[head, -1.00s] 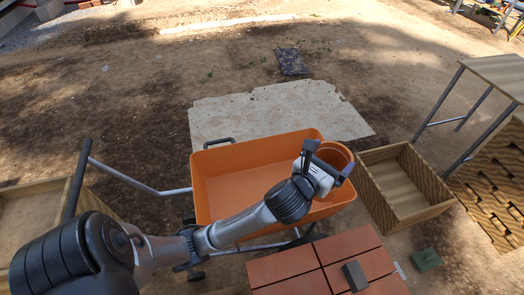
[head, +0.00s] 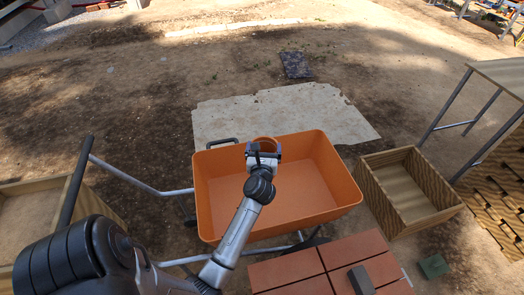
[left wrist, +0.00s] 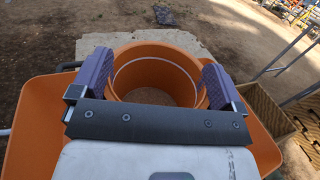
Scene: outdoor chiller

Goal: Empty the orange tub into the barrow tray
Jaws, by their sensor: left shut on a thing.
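The orange tub (head: 264,140) is gripped by my left gripper (head: 264,152) at the far side of the barrow tray, left of its middle. In the left wrist view the two fingers press on opposite sides of the tub (left wrist: 157,65), whose round mouth faces the camera. A brownish patch shows low inside the tub; I cannot tell whether it is contents or the bottom. The orange barrow tray (head: 300,185) lies below, and its visible floor looks bare. My left arm hides part of the tray. My right gripper is not in view.
A wooden crate (head: 372,200) stands right of the barrow. Reddish slabs (head: 290,270) with a small grey block (head: 360,280) lie in front. A pale sheet (head: 320,112) lies on the ground behind. Another wooden box (head: 30,225) is at the left.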

